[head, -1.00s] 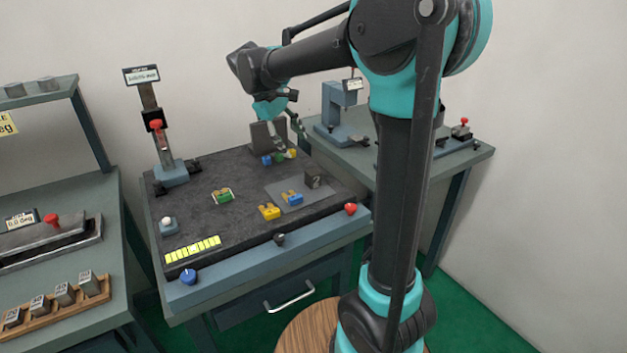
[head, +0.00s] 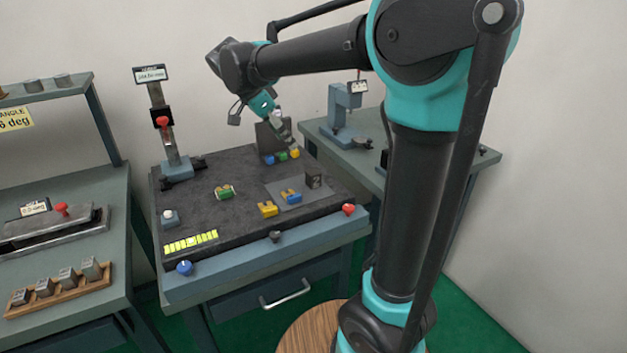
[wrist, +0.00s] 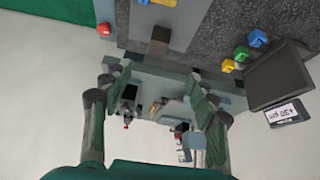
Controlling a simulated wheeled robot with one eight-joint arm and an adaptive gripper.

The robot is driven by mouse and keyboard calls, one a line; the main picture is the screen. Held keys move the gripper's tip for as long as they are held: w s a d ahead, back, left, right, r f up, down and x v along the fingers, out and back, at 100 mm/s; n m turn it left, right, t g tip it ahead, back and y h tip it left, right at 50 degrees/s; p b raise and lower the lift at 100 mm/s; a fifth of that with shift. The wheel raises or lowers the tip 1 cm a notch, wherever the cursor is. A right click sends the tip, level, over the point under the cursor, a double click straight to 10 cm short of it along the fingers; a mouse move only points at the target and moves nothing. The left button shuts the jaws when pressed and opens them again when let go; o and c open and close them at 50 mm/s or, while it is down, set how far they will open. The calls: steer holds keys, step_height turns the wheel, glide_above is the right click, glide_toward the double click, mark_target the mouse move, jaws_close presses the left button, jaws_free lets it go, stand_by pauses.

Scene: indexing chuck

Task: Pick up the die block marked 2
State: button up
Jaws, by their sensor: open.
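A dark cube (head: 313,178) stands at the back right corner of a grey mat on the middle bench. Its front mark looks like a 2, though it is small and blurred. The cube also shows in the wrist view as a dark brown block (wrist: 160,36), beyond the fingers. My gripper (head: 284,131) is in the air near the back of this bench, behind the cube and to its left in the head view. In the wrist view its two fingers (wrist: 152,108) are wide apart, with nothing between them.
Blue, green and yellow pieces (head: 282,156) lie near an upright grey plate (head: 272,134) by my gripper. Yellow and blue pieces lie by the mat (head: 283,207). A post with a red knob (head: 162,122) stands back left. A wooden rack (head: 60,296) holds several marked blocks.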

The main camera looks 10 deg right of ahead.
glide_toward(312, 172)
steer(key=x, duration=0.5)
steer(key=shift+a+f, duration=0.1)
steer(key=shift+f, duration=0.15)
steer(key=shift+x, duration=2.75)
steer(key=shift+r, duration=0.15)
jaws_close()
